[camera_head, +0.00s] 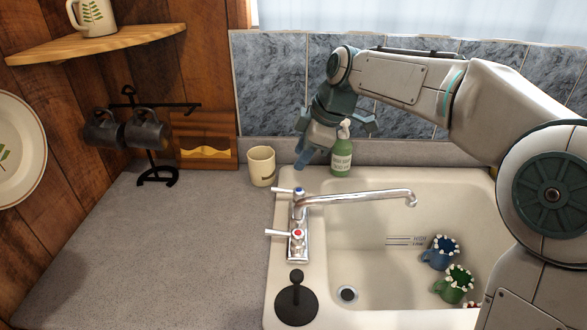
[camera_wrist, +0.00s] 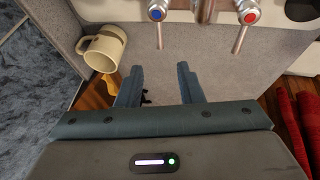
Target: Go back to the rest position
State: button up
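My gripper (camera_head: 306,150) hangs over the back edge of the sink, beside the cream mug and in front of the tiled wall. In the wrist view its two blue-grey fingers (camera_wrist: 158,78) are apart, with only the grey counter showing between them. The cream mug (camera_head: 262,167) stands upright on the counter to the left of the gripper, apart from it. It also shows in the wrist view (camera_wrist: 103,50). My arm reaches in from the right, bent at the elbow.
A green soap bottle (camera_head: 341,156) stands close to the right of my gripper. The chrome faucet (camera_head: 350,197) rises in front, at the sink (camera_head: 376,270), which holds blue and green cups. A black rack (camera_head: 150,150) with dark mugs is at left. The left counter (camera_head: 175,245) is largely clear.

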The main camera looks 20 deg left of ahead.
jog(key=shift+v, duration=0.85)
